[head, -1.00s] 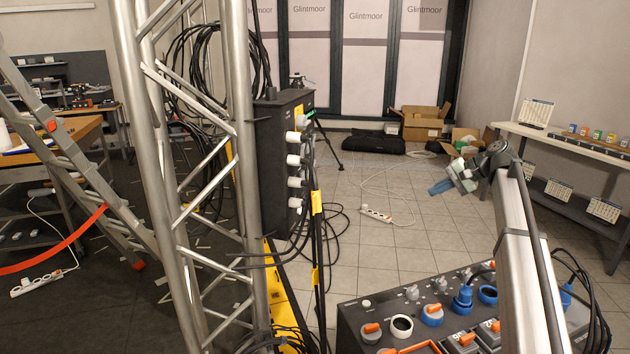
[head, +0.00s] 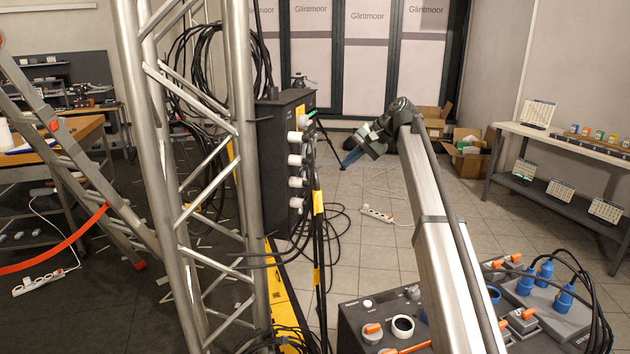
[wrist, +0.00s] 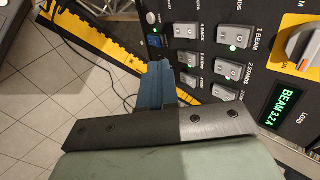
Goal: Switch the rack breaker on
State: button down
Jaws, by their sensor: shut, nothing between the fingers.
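The breaker panel shows in the wrist view as a black face (wrist: 262,70) with grey switches, some with lit green lamps. The rack breaker (wrist: 186,31), a grey switch by the label "4 RACK", is at the upper left of these; I see no clear lit lamp by it. My gripper (wrist: 158,84) is shut and empty, its blue fingers pointing at the panel's lower-left part, apart from the rack breaker. In the head view my gripper (head: 350,159) is right of the black box (head: 274,165), whose switch face is mostly hidden.
A metal truss (head: 185,180) stands left of the box. Black cables (head: 317,240) hang from white plugs on its side. A control desk (head: 375,315) is at the lower right. A power strip (head: 377,214) lies on the open tiled floor.

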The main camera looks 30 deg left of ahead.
jog(key=shift+f, duration=0.1)
jog(key=a+r+x, duration=0.2)
jog(key=x, duration=1.1)
jog(key=shift+s, duration=0.25)
jog(key=shift+a+f, duration=0.1)
jog(key=shift+a, duration=0.1)
dwell(0.5)
